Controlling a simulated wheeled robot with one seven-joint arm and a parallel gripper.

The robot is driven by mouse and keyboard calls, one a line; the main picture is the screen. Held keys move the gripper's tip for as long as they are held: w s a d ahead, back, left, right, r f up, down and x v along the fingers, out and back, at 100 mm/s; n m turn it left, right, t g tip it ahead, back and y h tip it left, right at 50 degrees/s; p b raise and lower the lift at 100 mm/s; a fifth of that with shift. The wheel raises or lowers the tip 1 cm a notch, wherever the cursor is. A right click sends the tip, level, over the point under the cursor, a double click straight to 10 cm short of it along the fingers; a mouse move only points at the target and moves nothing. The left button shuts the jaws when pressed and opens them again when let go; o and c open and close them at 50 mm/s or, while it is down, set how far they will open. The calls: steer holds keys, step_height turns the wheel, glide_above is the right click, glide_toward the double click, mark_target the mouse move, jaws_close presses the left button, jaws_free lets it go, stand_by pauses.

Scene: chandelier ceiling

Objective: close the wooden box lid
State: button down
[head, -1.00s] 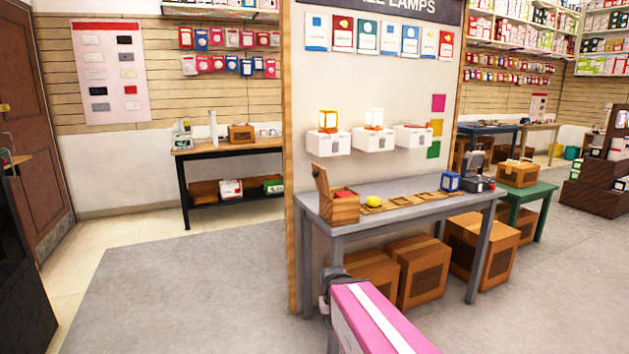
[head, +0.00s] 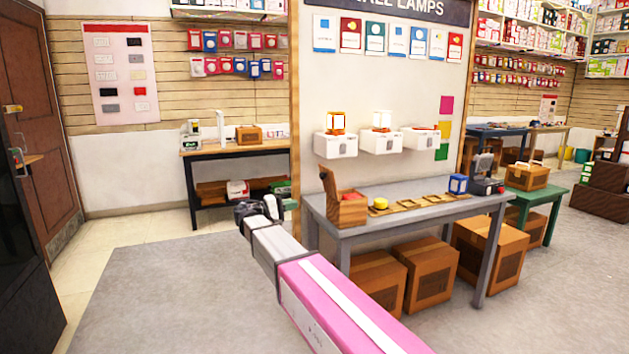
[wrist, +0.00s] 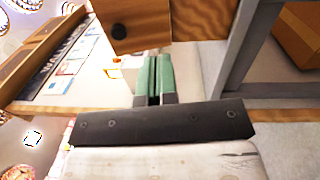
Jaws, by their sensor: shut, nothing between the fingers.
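The wooden box (head: 351,212) stands on the near left end of the grey table. Its lid (head: 328,183) is open and stands upright on the left side, with a reddish inside showing beside it. My gripper (head: 290,205) is in front of the pillar, left of the box in the picture and apart from it there. In the wrist view the green fingers (wrist: 153,78) are together and empty. A brown wooden block shape with a dark knob (wrist: 135,28), probably the box, fills the top there, just beyond the fingertips. I cannot tell whether they touch.
The grey table (head: 430,203) also holds a yellow round thing (head: 381,204), several wooden trays and a blue cube (head: 458,184). Cardboard boxes (head: 431,270) stand underneath. A wood-edged pillar (head: 296,110) is left of the table. Grey floor (head: 160,290) is clear on the left.

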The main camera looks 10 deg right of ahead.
steer(key=h, duration=0.2)
glide_toward(320, 176)
steer(key=shift+m, duration=0.4)
steer(key=x, duration=0.7)
steer(key=shift+s+d, duration=0.15)
steer(key=shift+d, duration=0.15)
steer(key=shift+d+r, duration=0.1)
steer(key=shift+r, duration=0.1)
steer(key=shift+w+d+r+g+y, duration=0.1)
steer(key=shift+w+d+g+y, duration=0.55)
steer(key=shift+d+y, duration=1.7)
steer(key=shift+w+d+g+y, duration=0.5)
steer(key=shift+w+d+y, duration=0.2)
steer(key=shift+d+y, duration=1.6)
steer(key=shift+w+d+g+y, duration=0.65)
steer(key=shift+d+y, duration=1.4)
steer(key=shift+d, duration=0.6)
steer(key=shift+w+d+f+y, duration=0.15)
steer(key=shift+d+f+y, duration=0.25)
steer(key=shift+y, duration=0.2)
steer(key=shift+x, duration=1.4)
